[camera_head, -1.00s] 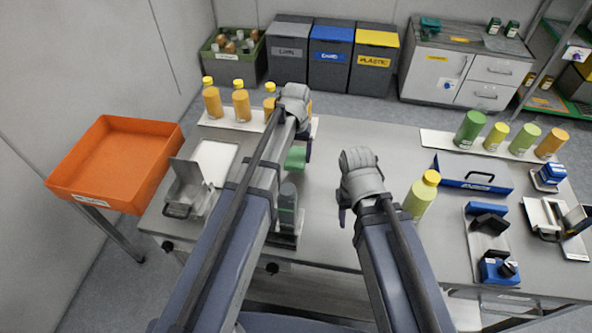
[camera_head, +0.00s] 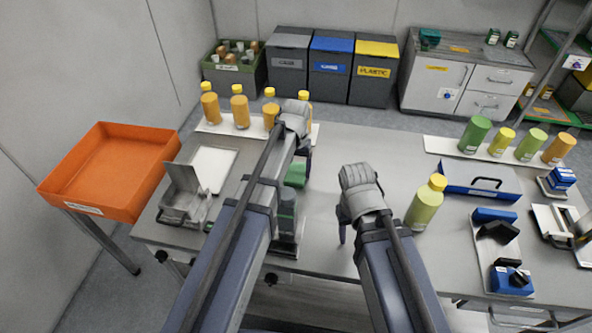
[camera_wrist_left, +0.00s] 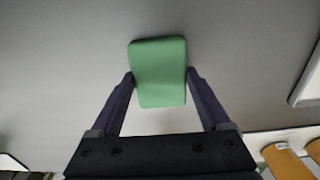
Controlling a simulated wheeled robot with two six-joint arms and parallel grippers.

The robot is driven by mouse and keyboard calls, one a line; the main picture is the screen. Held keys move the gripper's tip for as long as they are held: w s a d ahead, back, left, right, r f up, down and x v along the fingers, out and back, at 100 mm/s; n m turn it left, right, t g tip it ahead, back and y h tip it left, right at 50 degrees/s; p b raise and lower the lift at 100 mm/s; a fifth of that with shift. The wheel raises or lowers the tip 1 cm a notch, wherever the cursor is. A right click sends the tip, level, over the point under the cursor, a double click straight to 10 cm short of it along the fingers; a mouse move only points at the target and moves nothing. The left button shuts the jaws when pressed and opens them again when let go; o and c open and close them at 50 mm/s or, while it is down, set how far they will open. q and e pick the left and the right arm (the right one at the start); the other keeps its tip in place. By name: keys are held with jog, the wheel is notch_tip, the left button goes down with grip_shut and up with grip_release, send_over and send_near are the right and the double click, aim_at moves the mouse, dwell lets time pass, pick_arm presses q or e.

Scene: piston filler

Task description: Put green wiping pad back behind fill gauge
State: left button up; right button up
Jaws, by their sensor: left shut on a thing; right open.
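The green wiping pad (camera_wrist_left: 158,72) is between the two fingers of my left gripper (camera_wrist_left: 160,80) in the left wrist view, and the gripper is shut on it. In the head view the pad (camera_head: 296,174) shows just below the left gripper (camera_head: 300,150), partly hidden by my arm. A dark grey upright device (camera_head: 287,215), perhaps the fill gauge, stands nearer than the pad, partly covered by my left arm. My right gripper (camera_head: 343,225) is empty over the middle of the table; its fingers are mostly hidden from above.
A yellow-green bottle with a yellow cap (camera_head: 426,203) stands right of my right gripper. Orange bottles (camera_head: 240,110) line the back left. A hinged metal box (camera_head: 184,192) is at left, beside the orange tray (camera_head: 108,172). A blue tray (camera_head: 482,180) is at right.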

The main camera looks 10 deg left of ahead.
aim_at(296, 171)
pick_arm(q)
jog(key=o, duration=1.2)
jog(key=shift+f, duration=0.1)
jog(key=shift+c, duration=0.2)
notch_tip(296, 171, up, 12)
jog(key=p, duration=1.2)
jog(key=shift+r, duration=0.2)
pick_arm(e)
notch_tip(296, 171, up, 12)
jog(key=shift+r, duration=0.15)
